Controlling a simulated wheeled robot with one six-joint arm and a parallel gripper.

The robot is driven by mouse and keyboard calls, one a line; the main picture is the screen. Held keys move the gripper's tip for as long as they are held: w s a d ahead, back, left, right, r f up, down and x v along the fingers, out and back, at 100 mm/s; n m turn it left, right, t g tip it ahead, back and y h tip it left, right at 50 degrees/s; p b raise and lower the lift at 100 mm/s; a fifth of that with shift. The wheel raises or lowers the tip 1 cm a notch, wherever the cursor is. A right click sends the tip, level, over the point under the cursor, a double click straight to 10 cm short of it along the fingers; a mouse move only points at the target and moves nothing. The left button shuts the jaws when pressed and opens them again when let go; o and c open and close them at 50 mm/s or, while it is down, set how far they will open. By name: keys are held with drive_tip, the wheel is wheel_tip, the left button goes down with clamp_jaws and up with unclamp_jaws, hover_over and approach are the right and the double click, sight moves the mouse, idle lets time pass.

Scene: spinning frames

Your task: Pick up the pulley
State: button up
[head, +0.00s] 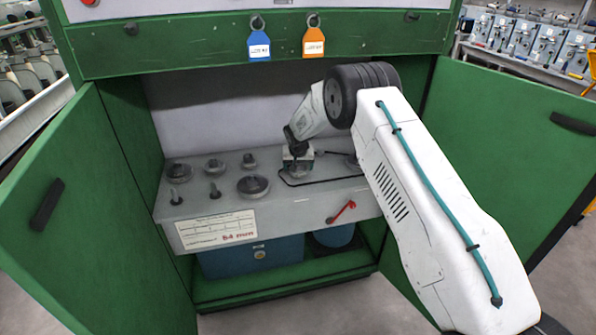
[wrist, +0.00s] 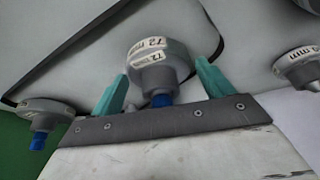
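A grey round pulley (wrist: 160,62) with white labels reading 72 and a blue stub shows at the middle of the wrist view. My gripper (wrist: 163,72) has its two teal fingers apart, one on each side of this pulley. A gap shows at the right finger; the left finger is close to the pulley's edge, and I cannot tell whether it touches. In the head view my gripper (head: 297,155) is low over the grey shelf (head: 310,203) inside the green cabinet, and it mostly hides what is under it.
Other pulleys show at the left (wrist: 45,108) and right (wrist: 298,65) of the wrist view. Several round parts, including a wide one (head: 253,186), stand on the shelf's left. Open green doors (head: 85,215) flank the cabinet. A red lever (head: 342,212) is on the shelf's front. Blue (head: 259,47) and orange (head: 313,42) tags hang above.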

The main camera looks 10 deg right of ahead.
drive_tip(key=c, duration=0.8)
drive_tip(key=shift+c, duration=0.2)
drive_tip(key=shift+r, duration=0.1)
wheel_tip(320, 180, up, 10)
drive_tip(key=shift+f, duration=0.1)
